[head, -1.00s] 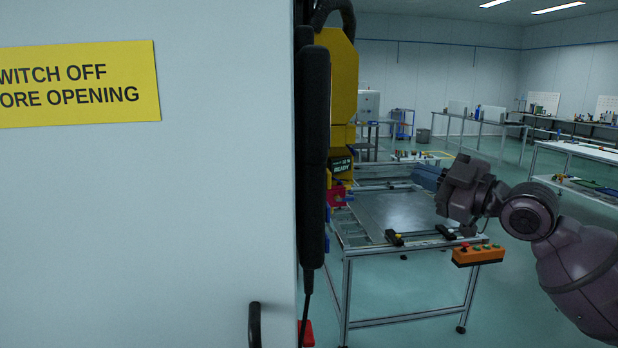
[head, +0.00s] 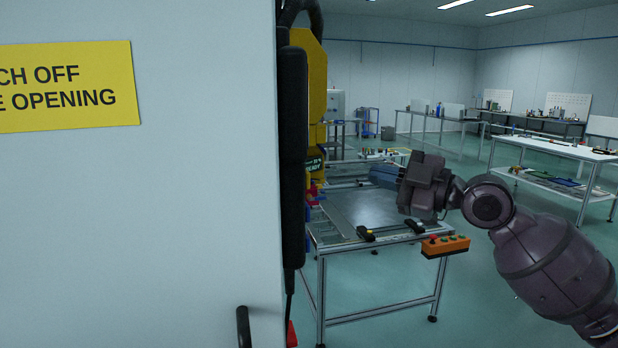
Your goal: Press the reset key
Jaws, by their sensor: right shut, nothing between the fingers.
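No key marked reset can be read in the head view. An orange button box (head: 445,246) with red and green buttons hangs at the table's front right corner. A small dark display (head: 314,165) on the yellow machine shows green text that seems to read READY; the door edge hides part of the machine. My right gripper (head: 423,188) is shut and empty, above the right part of the table, up and left of the button box and apart from it. Its fingertips are hard to make out. My left gripper is not in view.
A large pale panel (head: 140,230) with a yellow sign (head: 68,87) and a black handle (head: 243,327) fills the left. The metal table (head: 365,207) carries two small black blocks at its front edge. Open floor lies right of it, with benches (head: 560,150) behind.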

